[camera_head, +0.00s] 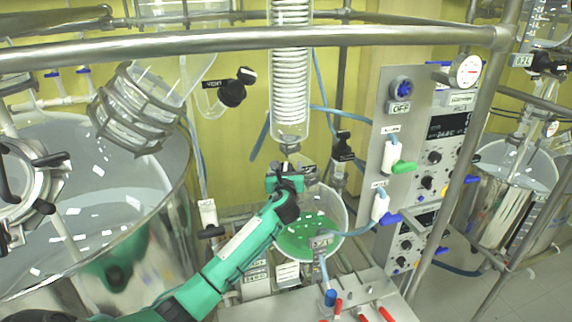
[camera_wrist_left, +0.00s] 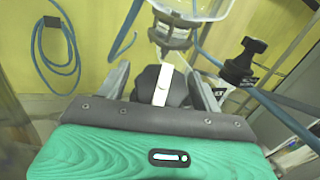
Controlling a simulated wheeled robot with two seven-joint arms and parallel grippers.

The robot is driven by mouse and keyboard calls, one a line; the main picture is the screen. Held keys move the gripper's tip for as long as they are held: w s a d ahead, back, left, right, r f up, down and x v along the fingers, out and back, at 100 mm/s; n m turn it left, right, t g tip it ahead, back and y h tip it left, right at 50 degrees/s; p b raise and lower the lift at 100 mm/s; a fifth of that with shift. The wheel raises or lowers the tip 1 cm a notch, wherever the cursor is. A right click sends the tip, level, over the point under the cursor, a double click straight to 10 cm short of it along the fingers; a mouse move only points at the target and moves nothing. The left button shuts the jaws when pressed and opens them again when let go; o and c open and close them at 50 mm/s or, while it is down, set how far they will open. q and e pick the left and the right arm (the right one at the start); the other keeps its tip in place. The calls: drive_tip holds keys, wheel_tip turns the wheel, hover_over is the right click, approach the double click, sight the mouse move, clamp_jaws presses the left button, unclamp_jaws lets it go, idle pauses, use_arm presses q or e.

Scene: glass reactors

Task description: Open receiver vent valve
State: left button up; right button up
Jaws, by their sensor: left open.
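My left gripper (camera_head: 291,170) is at the top of the glass receiver (camera_head: 330,205), which holds green liquid, below the condenser coil. In the left wrist view its two fingers (camera_wrist_left: 163,78) are apart. A dark rounded knob (camera_wrist_left: 178,92) with a white stripe lies between them in the picture; I cannot tell whether the fingers touch it. Another black valve (camera_head: 342,150) stands upright just right of the gripper, and a similar one shows at the right of the wrist view (camera_wrist_left: 243,62). No readable label shows which is the vent valve. My right gripper is out of view.
A steel rail (camera_head: 200,45) crosses above. A large steel vessel (camera_head: 150,215) stands left. Blue hoses (camera_head: 355,232) run close to the receiver.

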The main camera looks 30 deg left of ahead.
use_arm(q)
drive_tip(key=shift+w+a, duration=0.2)
drive_tip(key=shift+w, duration=0.15)
drive_tip(key=c, duration=1)
drive_tip(key=shift+n+y, duration=0.3)
